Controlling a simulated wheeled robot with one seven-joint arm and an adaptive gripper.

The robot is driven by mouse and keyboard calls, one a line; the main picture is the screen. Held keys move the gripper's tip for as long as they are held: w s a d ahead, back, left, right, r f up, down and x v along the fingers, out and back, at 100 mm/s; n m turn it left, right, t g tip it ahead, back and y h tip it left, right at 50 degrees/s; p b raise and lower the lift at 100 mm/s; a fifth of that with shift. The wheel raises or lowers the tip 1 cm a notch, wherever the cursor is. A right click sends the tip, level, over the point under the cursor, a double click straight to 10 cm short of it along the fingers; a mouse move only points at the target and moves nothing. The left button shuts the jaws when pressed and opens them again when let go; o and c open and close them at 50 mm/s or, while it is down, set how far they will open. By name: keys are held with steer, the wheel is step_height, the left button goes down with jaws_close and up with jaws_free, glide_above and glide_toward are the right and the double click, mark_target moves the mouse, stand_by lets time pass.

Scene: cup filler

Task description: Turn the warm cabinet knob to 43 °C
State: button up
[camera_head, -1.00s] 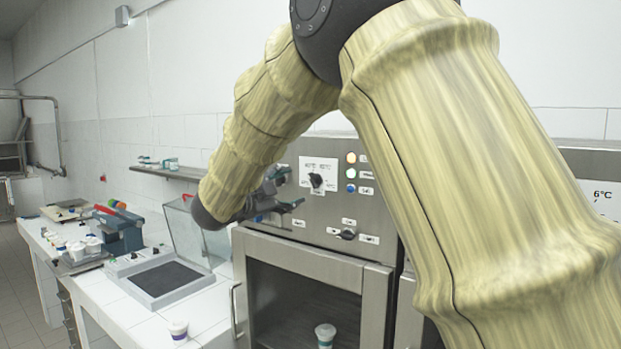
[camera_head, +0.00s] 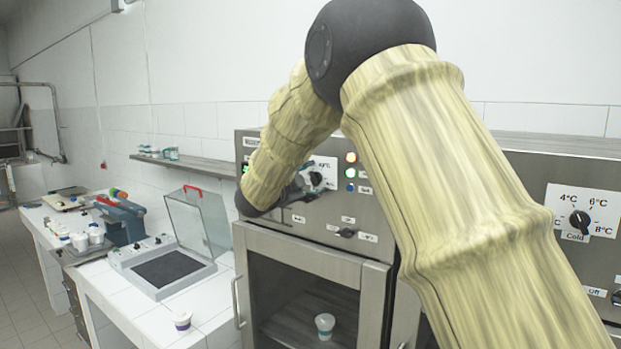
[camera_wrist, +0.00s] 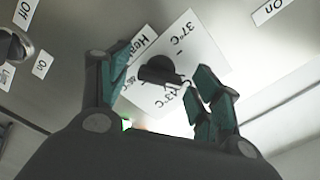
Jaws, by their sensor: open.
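The warm cabinet knob (camera_wrist: 160,70) is black and sits on a white dial plate (camera_wrist: 188,38) marked 37°C and 43°C. In the wrist view, my gripper (camera_wrist: 163,88) is open, with one teal-padded finger on each side of the knob. No finger clearly touches it. Which mark the knob points to is hard to tell. In the head view, the knob (camera_head: 316,179) and my gripper (camera_head: 309,178) overlap at the control panel, and the dial plate (camera_head: 328,164) is partly covered by my arm and gripper.
Coloured lamps (camera_head: 351,171) sit right of the dial. A second black switch (camera_head: 347,233) is below. The cabinet door (camera_head: 303,255) is closed, with a cup (camera_head: 325,326) behind its glass. A cold dial (camera_head: 579,222) is at the far right.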

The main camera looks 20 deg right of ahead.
steer(key=shift+c, duration=0.4)
steer(key=c, duration=0.9)
steer(key=shift+c, duration=0.2)
steer(key=shift+f+m+b, duration=0.25)
steer(key=shift+m+b, duration=0.05)
steer(key=shift+b, duration=0.55)
steer(key=m+b, duration=1)
steer(key=b, duration=1.2)
steer(key=shift+m+b, duration=0.3)
steer(key=shift+m, duration=0.1)
steer(key=shift+r+m+b, duration=0.1)
steer(key=shift+m+b, duration=0.2)
steer(key=shift+b, duration=0.1)
